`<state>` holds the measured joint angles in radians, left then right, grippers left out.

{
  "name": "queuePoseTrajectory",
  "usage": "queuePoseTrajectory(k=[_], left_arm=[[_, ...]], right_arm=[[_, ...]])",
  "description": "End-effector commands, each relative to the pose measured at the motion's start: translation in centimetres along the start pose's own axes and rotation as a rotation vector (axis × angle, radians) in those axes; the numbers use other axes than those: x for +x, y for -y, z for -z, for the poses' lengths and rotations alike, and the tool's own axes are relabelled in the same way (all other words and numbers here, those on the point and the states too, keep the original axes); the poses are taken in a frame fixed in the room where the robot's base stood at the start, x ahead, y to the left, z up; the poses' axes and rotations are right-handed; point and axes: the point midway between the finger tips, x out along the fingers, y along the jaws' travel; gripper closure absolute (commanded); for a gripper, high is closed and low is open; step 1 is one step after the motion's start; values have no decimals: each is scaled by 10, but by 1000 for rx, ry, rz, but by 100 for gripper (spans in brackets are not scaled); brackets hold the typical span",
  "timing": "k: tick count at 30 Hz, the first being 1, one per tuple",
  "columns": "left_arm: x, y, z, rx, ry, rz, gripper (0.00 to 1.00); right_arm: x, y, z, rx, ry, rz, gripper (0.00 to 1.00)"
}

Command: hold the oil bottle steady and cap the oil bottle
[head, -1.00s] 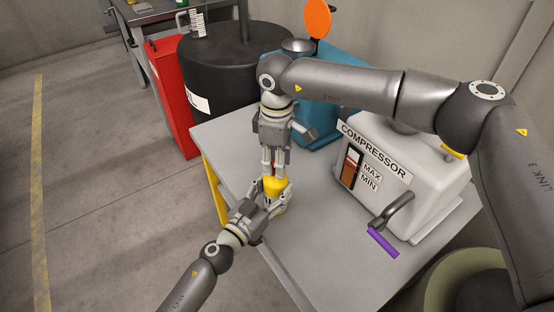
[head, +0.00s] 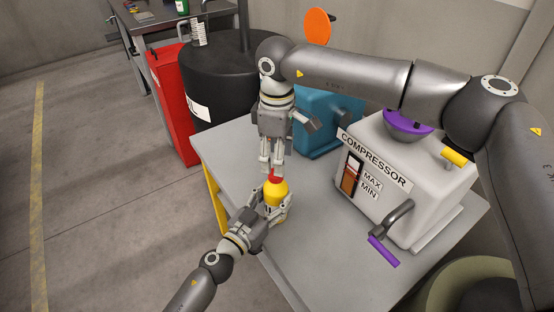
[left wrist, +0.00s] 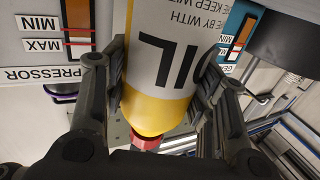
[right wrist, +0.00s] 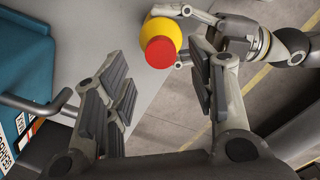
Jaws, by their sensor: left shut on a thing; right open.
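The oil bottle (head: 276,197) stands upright near the table's front-left edge, with a yellow top and a white label. It also shows in the left wrist view (left wrist: 170,65) with part of its lettering. A red cap (head: 274,179) sits on its top; it shows from above in the right wrist view (right wrist: 160,52). My left gripper (head: 268,208) is shut around the bottle's body. My right gripper (head: 272,172) is open and empty just above the cap. In the right wrist view, its fingers (right wrist: 165,95) are apart with nothing between them.
The white compressor (head: 385,180) stands to the right on the grey table (head: 320,250), with a purple-handled crank (head: 383,251) at its front. A blue machine (head: 325,125) stands behind. A black drum (head: 215,90) and a red cabinet (head: 172,105) stand beyond the table.

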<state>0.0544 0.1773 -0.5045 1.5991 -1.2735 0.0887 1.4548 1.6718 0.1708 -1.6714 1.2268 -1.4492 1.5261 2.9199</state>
Motion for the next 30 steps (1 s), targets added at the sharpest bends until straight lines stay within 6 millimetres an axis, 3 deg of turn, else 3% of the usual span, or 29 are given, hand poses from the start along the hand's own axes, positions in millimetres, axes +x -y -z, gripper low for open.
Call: queuePoseTrajectory(k=[7, 11, 30], left_arm=[[0, 0, 0, -1, 0, 0, 100], [0, 0, 0, -1, 0, 0, 100], [0, 0, 0, -1, 0, 0, 100]], right_arm=[[0, 0, 0, -25, 0, 1, 51], [0, 0, 0, -137, 0, 1, 51], [-11, 1, 2, -1295, 0, 1, 51]])
